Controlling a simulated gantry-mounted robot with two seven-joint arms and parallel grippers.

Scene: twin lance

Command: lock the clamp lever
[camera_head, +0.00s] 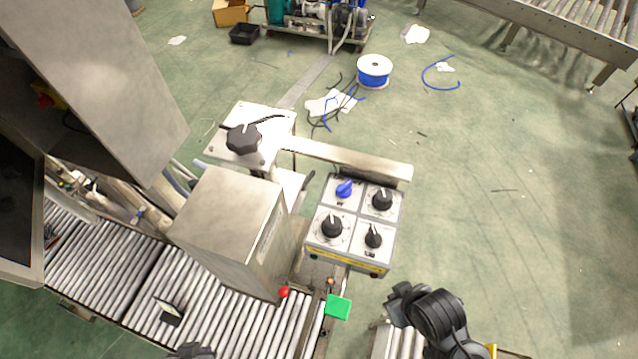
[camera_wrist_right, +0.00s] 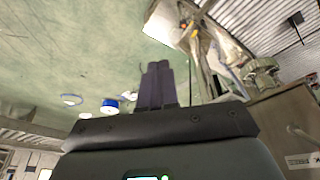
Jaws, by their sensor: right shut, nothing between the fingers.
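A small lever with a red ball knob (camera_head: 283,291) stands at the lower right corner of the steel box on the roller conveyor. A short black handle (camera_head: 308,180) sticks up beside the control panel. I cannot tell for certain which is the clamp lever. A green block (camera_head: 337,307) sits right of the red knob. My right arm comes in at the lower right, its gripper (camera_head: 397,300) right of the green block and apart from it. In the right wrist view its fingers (camera_wrist_right: 156,85) are together and empty. A dark part, probably my left gripper (camera_head: 190,352), is cut off at the bottom edge.
The steel box (camera_head: 228,225) stands over the conveyor rollers (camera_head: 225,320). A panel with several knobs (camera_head: 350,230) lies right of it, below a steel beam (camera_head: 350,160). A plate with a black hand knob (camera_head: 243,138) is behind. The green floor to the right is mostly clear.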

